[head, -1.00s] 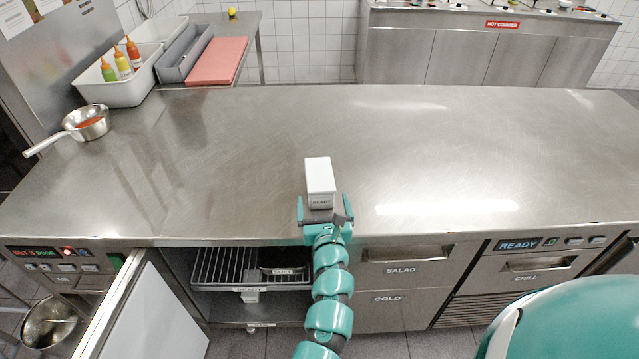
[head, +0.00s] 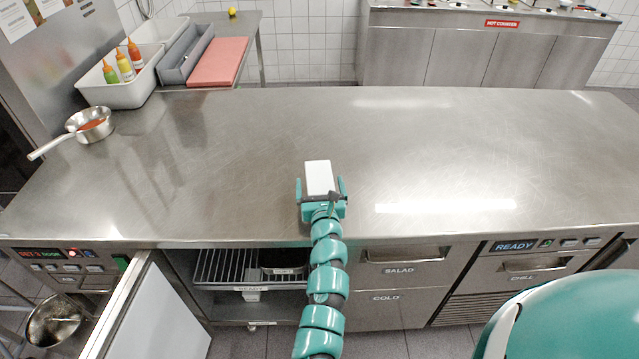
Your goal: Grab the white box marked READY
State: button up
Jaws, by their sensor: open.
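The white box (head: 319,176) stands on the steel counter near its front edge, in the middle of the head view. Its front face, with the READY marking, is now hidden behind my gripper. My gripper (head: 321,187) is open, with one teal finger at the left side of the box and one at the right. The fingers reach along the lower, nearer part of the box. I cannot tell whether either finger touches it.
The steel counter (head: 420,150) is clear around the box. A saucepan (head: 90,124) with red contents sits at the far left. A white tub (head: 122,92) with sauce bottles is at the back left. An open door (head: 150,315) and a wire rack (head: 230,268) are below the counter front.

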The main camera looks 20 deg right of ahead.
jog(key=shift+w, duration=0.1)
jog(key=c, duration=1.2)
jog(key=shift+c, duration=0.9)
jog(key=shift+r, duration=0.15)
